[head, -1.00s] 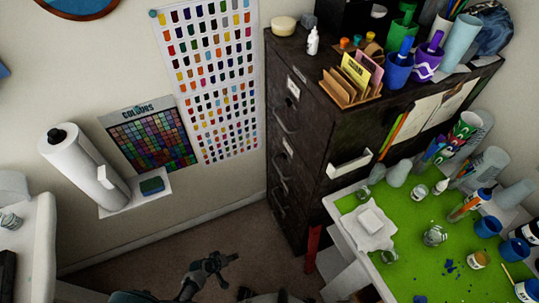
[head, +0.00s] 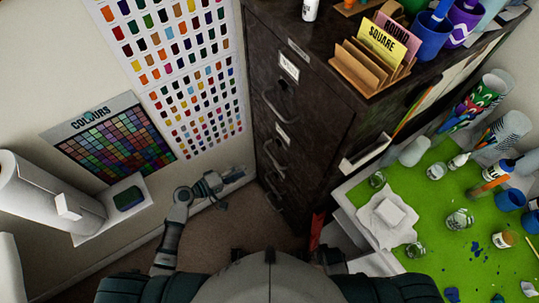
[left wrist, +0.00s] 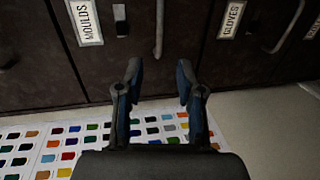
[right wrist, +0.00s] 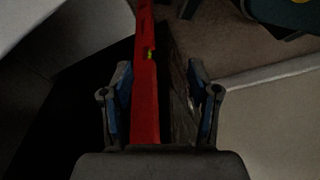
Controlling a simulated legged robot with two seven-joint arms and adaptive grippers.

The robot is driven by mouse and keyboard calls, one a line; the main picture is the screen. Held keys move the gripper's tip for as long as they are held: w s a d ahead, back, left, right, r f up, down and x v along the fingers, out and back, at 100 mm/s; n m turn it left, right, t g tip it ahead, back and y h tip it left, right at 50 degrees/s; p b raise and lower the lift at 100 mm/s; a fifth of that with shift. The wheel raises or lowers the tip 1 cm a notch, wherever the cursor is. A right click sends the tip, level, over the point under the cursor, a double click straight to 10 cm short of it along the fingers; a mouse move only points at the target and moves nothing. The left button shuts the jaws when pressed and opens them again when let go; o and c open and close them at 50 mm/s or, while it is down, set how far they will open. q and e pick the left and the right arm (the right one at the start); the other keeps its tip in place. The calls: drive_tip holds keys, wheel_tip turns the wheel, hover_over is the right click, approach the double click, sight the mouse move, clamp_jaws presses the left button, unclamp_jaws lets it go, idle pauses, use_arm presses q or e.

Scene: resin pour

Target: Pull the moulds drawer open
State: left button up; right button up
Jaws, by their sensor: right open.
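The moulds drawer (left wrist: 118,50) is part of the dark metal filing cabinet (head: 335,120). Its MOULDS label (left wrist: 85,22) and bar handle (left wrist: 159,28) are at the top of the left wrist view. The drawer front looks shut. My left gripper (left wrist: 160,72) is open and empty, with the handle beyond its fingertips and apart from them. In the head view my left gripper (head: 220,192) is left of the cabinet front, low by the wall. My right gripper (right wrist: 160,85) is open, out of the head view; a red spirit level (right wrist: 146,90) shows between its fingers, with no clear contact.
The GLOVES label (left wrist: 232,18) marks the neighbouring drawer. A green-topped worktable (head: 440,200) with jars stands right of the cabinet. A paper roll (head: 45,195) and small shelf (head: 110,210) are on the left wall. Floor is free before the cabinet.

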sight(272, 157)
use_arm(q)
drive_tip(key=x, duration=1.4)
drive_tip(key=shift+d+f, duration=0.1)
drive_tip(key=shift+d, duration=0.05)
drive_tip(key=shift+d, duration=0.1)
clamp_jaws()
